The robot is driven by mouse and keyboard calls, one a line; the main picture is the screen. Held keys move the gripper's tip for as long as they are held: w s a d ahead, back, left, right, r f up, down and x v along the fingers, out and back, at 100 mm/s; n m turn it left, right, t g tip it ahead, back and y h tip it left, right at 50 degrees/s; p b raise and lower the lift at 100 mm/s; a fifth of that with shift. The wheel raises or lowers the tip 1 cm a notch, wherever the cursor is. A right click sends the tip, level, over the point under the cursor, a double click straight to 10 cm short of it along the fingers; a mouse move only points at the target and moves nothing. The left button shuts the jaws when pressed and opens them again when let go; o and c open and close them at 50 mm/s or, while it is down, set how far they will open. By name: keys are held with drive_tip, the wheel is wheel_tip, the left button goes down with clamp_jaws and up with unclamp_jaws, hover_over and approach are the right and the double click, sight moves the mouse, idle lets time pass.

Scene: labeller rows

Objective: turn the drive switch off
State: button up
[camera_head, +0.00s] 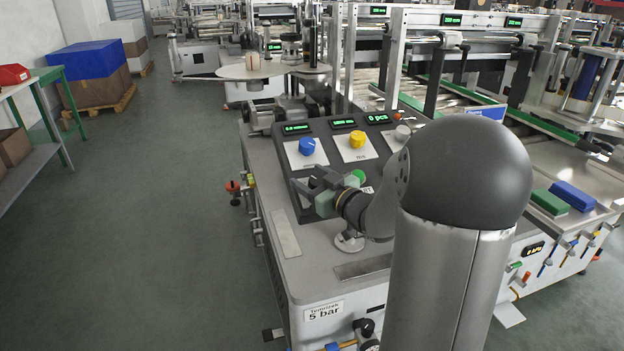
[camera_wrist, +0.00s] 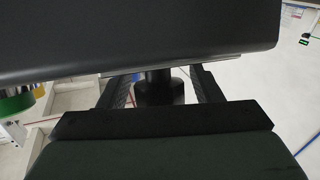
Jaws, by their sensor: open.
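My gripper (camera_head: 304,180) is in front of the lower left part of the dark control panel (camera_head: 316,127). In the wrist view the two fingers of my gripper (camera_wrist: 162,90) are apart, with a dark round part (camera_wrist: 158,88) between them. I cannot tell for sure whether this is the drive switch or whether the fingers touch it. The panel carries a blue knob (camera_head: 307,146), a yellow knob (camera_head: 357,139) and a pale grey knob (camera_head: 402,132). A green button (camera_head: 358,176) shows just beside my gripper. The small labels are unreadable, and my arm hides part of the panel.
Green-lit displays (camera_head: 344,123) line the panel's top. A red button (camera_head: 397,115) is at its upper right. The machine's metal top (camera_head: 318,262) lies below. Green and blue blocks (camera_head: 572,196) rest at the right. Open floor (camera_head: 170,230) is at the left.

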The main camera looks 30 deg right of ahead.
drive_tip(key=c, duration=1)
drive_tip(key=shift+r+n+y+p, duration=0.1)
drive_tip(key=shift+n+y+p, duration=0.2)
drive_tip(key=shift+y+p, duration=0.1)
drive_tip(key=shift+a+n+g+y, duration=0.1)
drive_tip(key=shift+n+g+y, duration=0.3)
drive_tip(key=shift+n+y, duration=0.2)
drive_tip(key=o, duration=1)
drive_tip(key=shift+s, duration=0.1)
drive_tip(key=p+v, duration=0.1)
drive_tip(key=v, duration=1.6)
drive_tip(key=shift+s, duration=0.15)
